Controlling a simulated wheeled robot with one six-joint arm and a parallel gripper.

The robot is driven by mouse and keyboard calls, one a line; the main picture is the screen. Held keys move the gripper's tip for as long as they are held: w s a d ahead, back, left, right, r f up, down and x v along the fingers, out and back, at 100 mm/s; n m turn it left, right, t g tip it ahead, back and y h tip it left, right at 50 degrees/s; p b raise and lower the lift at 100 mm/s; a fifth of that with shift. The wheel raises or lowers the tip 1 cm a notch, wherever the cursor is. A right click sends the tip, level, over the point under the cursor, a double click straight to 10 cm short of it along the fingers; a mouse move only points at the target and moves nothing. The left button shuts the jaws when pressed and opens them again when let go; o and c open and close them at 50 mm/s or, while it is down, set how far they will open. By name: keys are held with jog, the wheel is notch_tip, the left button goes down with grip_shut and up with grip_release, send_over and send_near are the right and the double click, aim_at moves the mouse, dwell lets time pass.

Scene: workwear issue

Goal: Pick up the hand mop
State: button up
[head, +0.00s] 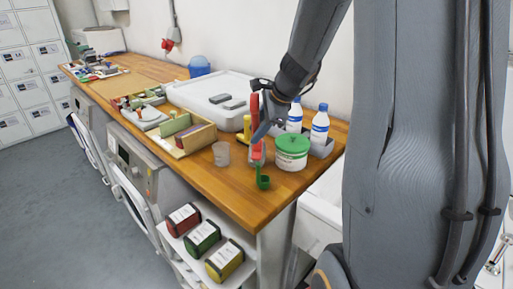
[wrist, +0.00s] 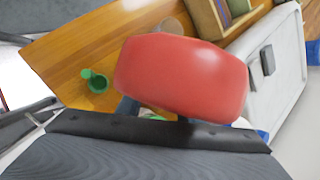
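A rounded red block (wrist: 180,78) fills the middle of the wrist view, close to the camera. It seems to be part of the hand mop, but I cannot be sure. An upright red piece beside my gripper (head: 262,133) in the head view (head: 254,107) is probably the same block. My gripper is low over the counter's near end. The block hides most of the fingers in the wrist view, so its grip is unclear. A smaller red item (head: 257,152) shows just below the gripper; I cannot tell whether it belongs to the mop.
On the wooden counter (head: 238,187) stand a green-lidded tub (head: 292,158), a green scoop (head: 263,182), a clear cup (head: 221,154), a yellow bottle (head: 247,128) and white bottles (head: 320,130). The front corner is clear.

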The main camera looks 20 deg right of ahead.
grip_shut()
jog(key=shift+r, duration=0.1)
